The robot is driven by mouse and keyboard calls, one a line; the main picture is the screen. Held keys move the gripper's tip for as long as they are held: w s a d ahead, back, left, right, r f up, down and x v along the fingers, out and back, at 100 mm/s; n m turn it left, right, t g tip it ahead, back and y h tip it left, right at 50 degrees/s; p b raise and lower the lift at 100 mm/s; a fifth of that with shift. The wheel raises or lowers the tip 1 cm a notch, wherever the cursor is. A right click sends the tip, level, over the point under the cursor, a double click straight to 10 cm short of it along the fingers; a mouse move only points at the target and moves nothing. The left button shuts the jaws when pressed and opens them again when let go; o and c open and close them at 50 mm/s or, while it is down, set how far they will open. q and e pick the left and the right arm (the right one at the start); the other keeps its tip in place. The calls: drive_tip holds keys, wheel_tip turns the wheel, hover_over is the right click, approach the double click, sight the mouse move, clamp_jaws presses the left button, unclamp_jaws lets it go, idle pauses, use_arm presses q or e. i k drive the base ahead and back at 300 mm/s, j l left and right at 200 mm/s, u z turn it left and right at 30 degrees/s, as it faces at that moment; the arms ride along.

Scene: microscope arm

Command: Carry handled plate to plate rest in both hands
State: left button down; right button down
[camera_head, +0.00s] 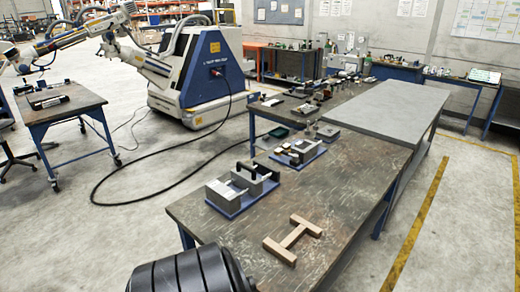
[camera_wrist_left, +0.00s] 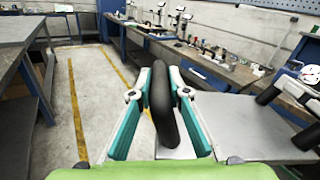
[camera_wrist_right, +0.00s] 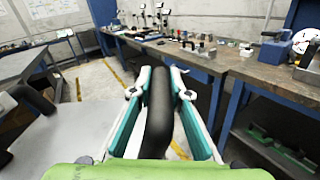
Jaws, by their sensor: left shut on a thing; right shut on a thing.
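A wooden H-shaped frame, which looks like the plate rest (camera_head: 295,238), lies on the dark workbench (camera_head: 225,236) near its front end, with nothing on it. The plate is light grey and flat; it shows in the left wrist view (camera_wrist_left: 235,118) and in the right wrist view (camera_wrist_right: 85,125). My left gripper (camera_wrist_left: 160,82) is shut on one upright black handle (camera_wrist_left: 163,115). My right gripper (camera_wrist_right: 159,82) is shut on the other black handle (camera_wrist_right: 158,120). The head view shows neither the plate nor the grippers.
Blue-based fixtures (camera_head: 232,208) stand behind the wooden frame on the bench, with another (camera_head: 300,158) further back. A bare grey table (camera_head: 385,108) adjoins at the back right. A cart (camera_head: 62,105) and a blue-white machine (camera_head: 195,70) stand left. The bench around the frame is clear.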

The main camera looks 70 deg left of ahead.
sight(294, 236)
drive_tip(key=j+u, duration=0.9)
drive_tip(key=i+j+u, duration=0.2)
drive_tip(key=j+u, duration=0.25)
